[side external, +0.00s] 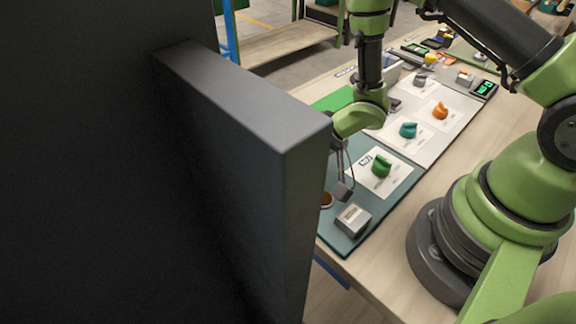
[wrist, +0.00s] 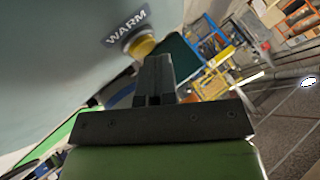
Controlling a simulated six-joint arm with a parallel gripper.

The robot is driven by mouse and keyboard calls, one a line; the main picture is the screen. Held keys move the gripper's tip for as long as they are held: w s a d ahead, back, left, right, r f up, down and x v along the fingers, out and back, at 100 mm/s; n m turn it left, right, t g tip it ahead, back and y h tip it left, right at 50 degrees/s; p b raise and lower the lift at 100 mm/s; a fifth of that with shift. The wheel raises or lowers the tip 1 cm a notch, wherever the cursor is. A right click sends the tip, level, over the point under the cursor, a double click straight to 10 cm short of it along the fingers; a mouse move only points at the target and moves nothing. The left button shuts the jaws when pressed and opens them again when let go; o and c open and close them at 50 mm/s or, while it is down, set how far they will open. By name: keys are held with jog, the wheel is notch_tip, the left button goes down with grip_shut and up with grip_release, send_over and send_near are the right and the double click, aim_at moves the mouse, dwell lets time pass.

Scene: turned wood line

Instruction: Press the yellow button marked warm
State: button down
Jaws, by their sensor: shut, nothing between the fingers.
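The yellow button (wrist: 142,47) shows in the wrist view, just beyond my fingertips, on a pale grey-blue surface (wrist: 60,60). A dark label reading WARM (wrist: 127,28) sits beside it. My gripper (wrist: 155,68) is shut and empty, its tips pointing toward the button and overlapping its lower edge in the picture. I cannot tell whether they touch it. In the side external view my gripper (side external: 343,190) hangs beside the big dark panel (side external: 230,130), and the button cannot be seen there.
The dark panel hides much of the side external view. Near my gripper are a grey box-like device (side external: 352,220) on a teal mat (side external: 338,240) and a green piece (side external: 381,166) on a white card. Teal (side external: 408,130) and orange (side external: 440,110) pieces stand farther back.

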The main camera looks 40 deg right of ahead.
jog(key=shift+f, duration=0.15)
dwell(0.4)
jog(key=shift+r, duration=0.8)
jog(key=shift+r, duration=2.5)
